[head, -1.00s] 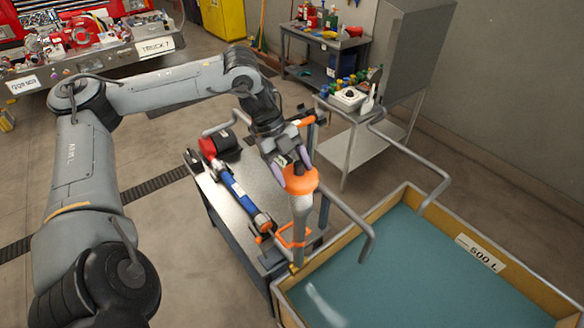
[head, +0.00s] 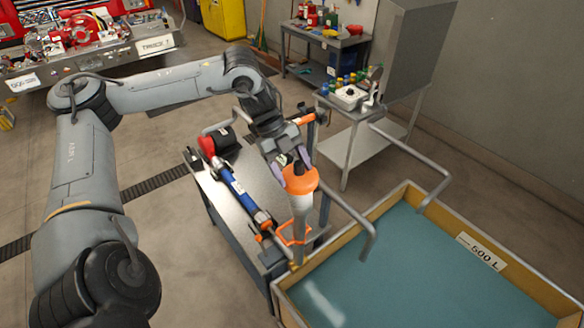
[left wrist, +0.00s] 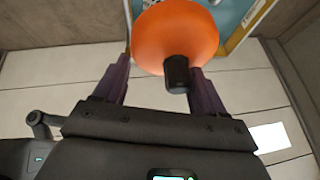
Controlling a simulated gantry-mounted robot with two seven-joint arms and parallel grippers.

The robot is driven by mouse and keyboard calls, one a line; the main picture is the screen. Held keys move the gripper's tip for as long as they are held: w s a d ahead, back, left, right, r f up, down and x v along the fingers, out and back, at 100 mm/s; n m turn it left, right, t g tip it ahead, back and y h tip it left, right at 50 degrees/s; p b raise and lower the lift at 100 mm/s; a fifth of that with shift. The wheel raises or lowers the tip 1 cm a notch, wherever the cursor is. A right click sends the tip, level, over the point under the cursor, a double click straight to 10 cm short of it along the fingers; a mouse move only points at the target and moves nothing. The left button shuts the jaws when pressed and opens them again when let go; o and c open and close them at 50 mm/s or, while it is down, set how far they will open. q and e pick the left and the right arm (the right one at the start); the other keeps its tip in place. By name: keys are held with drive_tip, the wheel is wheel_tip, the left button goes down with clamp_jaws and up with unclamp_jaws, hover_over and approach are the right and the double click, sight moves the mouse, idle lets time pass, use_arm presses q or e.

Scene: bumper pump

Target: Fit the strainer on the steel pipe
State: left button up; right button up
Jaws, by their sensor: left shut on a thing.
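My left gripper (head: 296,166) points down over the front right of the metal bench and is shut on the strainer (head: 301,181). I take its wide orange top to be the strainer; in the left wrist view this orange part (left wrist: 176,36) shows a short black stub between the fingers. A pale grey upright cylinder (head: 301,212), perhaps the steel pipe, stands directly below the orange part. The orange part hides where they meet, so I cannot tell whether they are joined. The right gripper is not in view.
A blue tube (head: 238,187) with a red end lies on the bench (head: 222,205). An orange bracket (head: 293,236) is by the cylinder. A water tank (head: 408,198) with bent metal rails (head: 368,232) stands at right. A small bench (head: 350,137) with bottles is behind.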

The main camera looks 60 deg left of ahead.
use_arm(q)
drive_tip(key=shift+f+b, duration=0.45)
drive_tip(key=shift+f, duration=0.35)
idle(0.8)
drive_tip(key=shift+w+r, duration=0.1)
drive_tip(key=shift+w, duration=0.05)
clamp_jaws()
drive_tip(key=shift+s, duration=0.2)
drive_tip(key=o, duration=1.7)
unclamp_jaws()
drive_tip(key=shift+c, duration=0.2)
drive_tip(key=shift+r, duration=0.15)
drive_tip(key=shift+r+p, duration=1.3)
drive_tip(key=shift+r, duration=0.2)
drive_tip(key=shift+r+p, duration=1.3)
drive_tip(key=shift+r, duration=0.15)
drive_tip(key=shift+r+p, duration=0.7)
drive_tip(key=shift+r, duration=0.15)
